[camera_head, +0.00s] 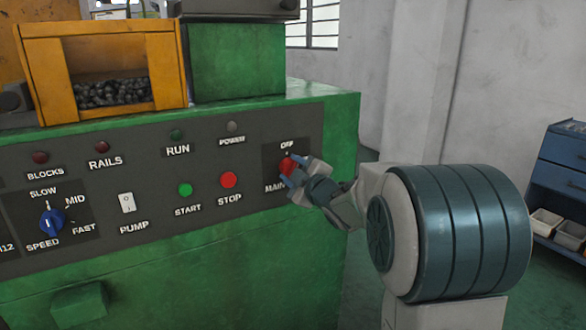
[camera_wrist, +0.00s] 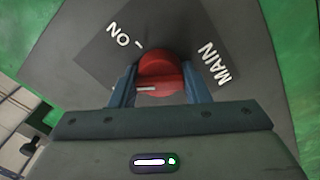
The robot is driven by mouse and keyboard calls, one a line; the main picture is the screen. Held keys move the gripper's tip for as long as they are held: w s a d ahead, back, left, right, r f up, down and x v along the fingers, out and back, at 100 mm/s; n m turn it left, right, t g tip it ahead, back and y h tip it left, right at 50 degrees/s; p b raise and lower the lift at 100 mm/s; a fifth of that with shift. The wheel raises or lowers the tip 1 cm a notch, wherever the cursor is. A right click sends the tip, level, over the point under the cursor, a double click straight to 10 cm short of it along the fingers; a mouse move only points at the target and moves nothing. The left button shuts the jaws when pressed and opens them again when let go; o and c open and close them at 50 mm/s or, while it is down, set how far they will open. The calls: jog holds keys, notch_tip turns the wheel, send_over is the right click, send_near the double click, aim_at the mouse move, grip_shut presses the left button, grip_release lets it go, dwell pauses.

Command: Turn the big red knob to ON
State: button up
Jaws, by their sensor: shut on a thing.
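The big red knob (camera_head: 287,164) sits on the right end of the grey control panel (camera_head: 262,225), under the word OFF and above MAIN. My gripper (camera_head: 297,172) reaches it from the right and covers part of it. In the wrist view my two blue-grey fingers are shut on either side of the red knob (camera_wrist: 159,62), across its raised grip bar. A white mark on the bar points left in that view. The ON label (camera_wrist: 123,34) and its tick lie at upper left, out of line with the mark. OFF does not show there.
The STOP button (camera_head: 229,180) and START button (camera_head: 185,190) are left of my gripper. A blue speed knob (camera_head: 50,222) is at the far left. The POWER lamp (camera_head: 232,127) looks grey. A blue cabinet (camera_head: 560,165) stands at the right edge.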

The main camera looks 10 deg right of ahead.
jog(key=m+p, duration=0.2)
jog(key=m, duration=0.4)
jog(key=shift+m, duration=0.3)
jog(key=m+p, duration=0.2)
jog(key=m, duration=0.2)
jog(key=shift+m+p, duration=0.3)
jog(key=shift+f, duration=0.1)
jog(key=o, duration=1)
jog(key=shift+c, duration=0.2)
jog(key=shift+s, duration=0.15)
jog(key=v, duration=1.3)
jog(key=shift+s+p, duration=0.3)
jog(key=shift+d, duration=0.15)
